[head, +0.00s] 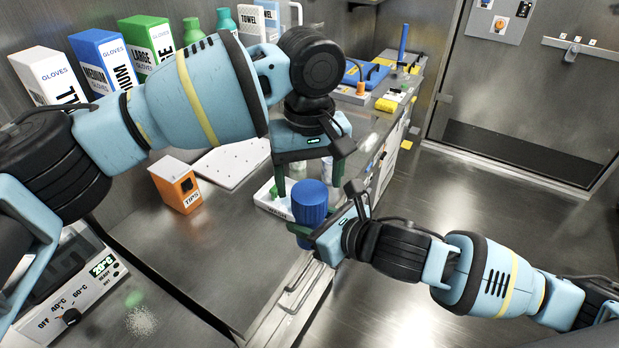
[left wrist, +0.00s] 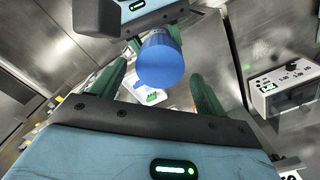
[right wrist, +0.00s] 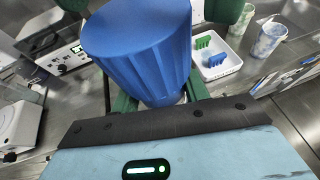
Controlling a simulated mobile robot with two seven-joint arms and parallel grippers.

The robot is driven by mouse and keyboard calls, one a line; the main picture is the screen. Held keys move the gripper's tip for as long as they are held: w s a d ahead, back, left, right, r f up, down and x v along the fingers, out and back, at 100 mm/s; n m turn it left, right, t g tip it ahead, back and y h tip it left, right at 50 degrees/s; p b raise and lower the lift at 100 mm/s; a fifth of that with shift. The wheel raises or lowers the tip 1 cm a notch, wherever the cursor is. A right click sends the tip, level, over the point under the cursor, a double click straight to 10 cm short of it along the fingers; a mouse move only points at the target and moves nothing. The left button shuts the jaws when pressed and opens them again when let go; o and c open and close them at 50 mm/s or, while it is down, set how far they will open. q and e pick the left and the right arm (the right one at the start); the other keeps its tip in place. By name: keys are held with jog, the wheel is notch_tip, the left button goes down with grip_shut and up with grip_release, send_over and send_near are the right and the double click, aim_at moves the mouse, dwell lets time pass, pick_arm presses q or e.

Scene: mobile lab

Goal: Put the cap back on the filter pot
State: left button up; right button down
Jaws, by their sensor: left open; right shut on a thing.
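A ribbed blue cap (head: 310,192) stands upright over the bench's front edge, and it fills the middle of the right wrist view (right wrist: 145,45). My right gripper (head: 315,232) is shut low down, under the cap, on what looks like the filter pot. The pot is mostly hidden by the cap and fingers, so how fully the cap sits on it cannot be told. My left gripper (head: 303,178) is open just above, pointing down. In the left wrist view the cap (left wrist: 160,60) lies beyond and between its spread green fingers, apart from them.
A white tray (right wrist: 232,70) with green and blue clips and two cups (right wrist: 268,38) stand near the pot. An orange tips box (head: 177,186), a white perforated board (head: 232,165) and glove boxes (head: 100,60) are on the bench. The floor at right is clear.

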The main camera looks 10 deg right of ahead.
aim_at(309, 191)
pick_arm(q)
notch_tip(309, 191, up, 3)
jog(key=shift+r, duration=0.15)
jog(key=shift+f, duration=4.05)
jog(key=c, duration=0.9)
jog(key=o, duration=1)
